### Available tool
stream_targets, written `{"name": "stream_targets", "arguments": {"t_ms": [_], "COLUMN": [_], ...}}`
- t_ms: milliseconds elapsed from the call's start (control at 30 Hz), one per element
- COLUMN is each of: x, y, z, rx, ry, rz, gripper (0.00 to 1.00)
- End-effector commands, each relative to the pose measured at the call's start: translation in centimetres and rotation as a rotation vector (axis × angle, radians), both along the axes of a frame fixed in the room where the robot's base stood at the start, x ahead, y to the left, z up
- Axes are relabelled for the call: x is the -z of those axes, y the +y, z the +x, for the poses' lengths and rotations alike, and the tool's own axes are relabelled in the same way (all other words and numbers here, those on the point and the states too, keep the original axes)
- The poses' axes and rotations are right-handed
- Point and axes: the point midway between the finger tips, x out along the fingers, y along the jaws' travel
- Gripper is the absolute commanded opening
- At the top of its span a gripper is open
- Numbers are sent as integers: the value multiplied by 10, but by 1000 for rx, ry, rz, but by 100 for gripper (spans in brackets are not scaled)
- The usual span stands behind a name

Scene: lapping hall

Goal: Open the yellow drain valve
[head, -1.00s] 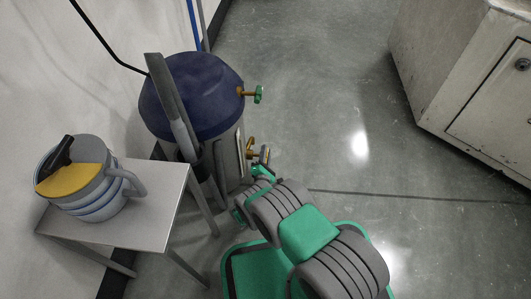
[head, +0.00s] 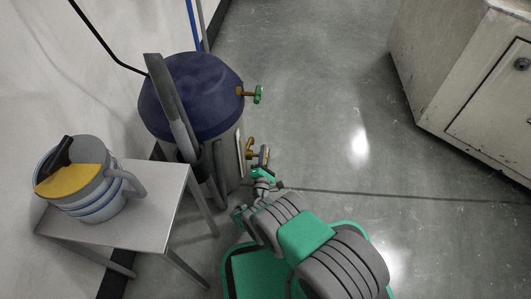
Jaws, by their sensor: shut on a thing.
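The yellow drain valve (head: 250,150) sticks out low on the right side of the tank (head: 195,95), which has a dark blue top and a grey lower body. My gripper (head: 263,157) is at the valve's outer end, shut on it. The jaws are small in this view and partly cover the handle, so its exact angle is hard to tell. My arm reaches up to it from the lower right.
A second valve with a green handle (head: 258,94) sits higher on the tank. A small table (head: 145,210) with a striped jug (head: 85,185) stands to the left. A worn cabinet (head: 465,75) is at the upper right. The floor (head: 330,120) between is clear.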

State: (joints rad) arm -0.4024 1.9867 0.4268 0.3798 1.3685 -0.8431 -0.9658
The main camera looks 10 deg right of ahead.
Motion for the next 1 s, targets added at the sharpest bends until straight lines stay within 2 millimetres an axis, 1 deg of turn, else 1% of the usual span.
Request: {"name": "stream_targets", "arguments": {"t_ms": [200,233,500,800,1000], "x": [1,1,0,0,0], "y": [2,2,-1,-1,0], "z": [-1,-1,-1,0,2], "rx": [-6,-6,0,1,-1], "ry": [3,3,2,9,70], "rz": [-3,-4,-4,-1,18], "gripper": [0,18,39,39,39]}}
